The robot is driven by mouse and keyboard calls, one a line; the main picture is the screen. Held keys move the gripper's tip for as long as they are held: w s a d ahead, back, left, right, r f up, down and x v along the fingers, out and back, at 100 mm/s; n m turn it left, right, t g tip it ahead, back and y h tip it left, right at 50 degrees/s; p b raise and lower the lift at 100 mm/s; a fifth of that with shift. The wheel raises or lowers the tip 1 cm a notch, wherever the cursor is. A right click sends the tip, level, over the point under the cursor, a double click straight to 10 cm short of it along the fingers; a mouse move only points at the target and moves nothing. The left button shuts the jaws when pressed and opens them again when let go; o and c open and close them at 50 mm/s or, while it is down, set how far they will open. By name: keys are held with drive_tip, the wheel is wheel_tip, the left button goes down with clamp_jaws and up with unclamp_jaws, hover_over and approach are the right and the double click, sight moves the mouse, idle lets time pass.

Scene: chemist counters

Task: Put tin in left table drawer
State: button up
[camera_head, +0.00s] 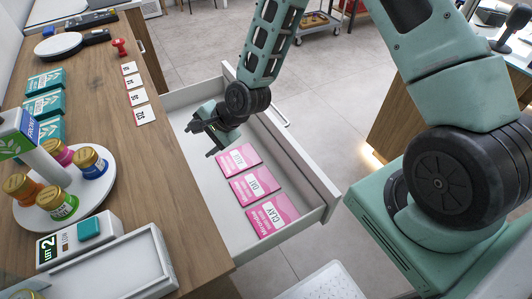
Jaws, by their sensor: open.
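The table drawer (208,187) is pulled out from the right side of the wooden counter (150,180). Three pink packets (254,184) lie in a row along its right side. My gripper (201,141) is over the far part of the drawer, open, with its fingers pointing left and nothing seen between them. It is beyond and left of the packets. No object is clearly a tin. Several small jars with gold lids (62,204) stand on a round white stand (103,199) on the counter; I cannot tell whether one is the tin.
A LOT 2 device (80,239) is nearer. The drawer's left side is clear.

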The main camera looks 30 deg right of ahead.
drive_tip(key=s+d+r+n+g+h, duration=0.2)
drive_tip(key=s+r+n, duration=0.8)
drive_tip(key=s, duration=0.3)
drive_tip(key=s+d+r+n+g+h, duration=0.2)
drive_tip(key=s+r+n+g+h, duration=0.1)
drive_tip(key=s+r+n, duration=0.7)
drive_tip(key=s, duration=0.4)
drive_tip(key=shift+s+h, duration=0.15)
drive_tip(key=shift+h, duration=0.15)
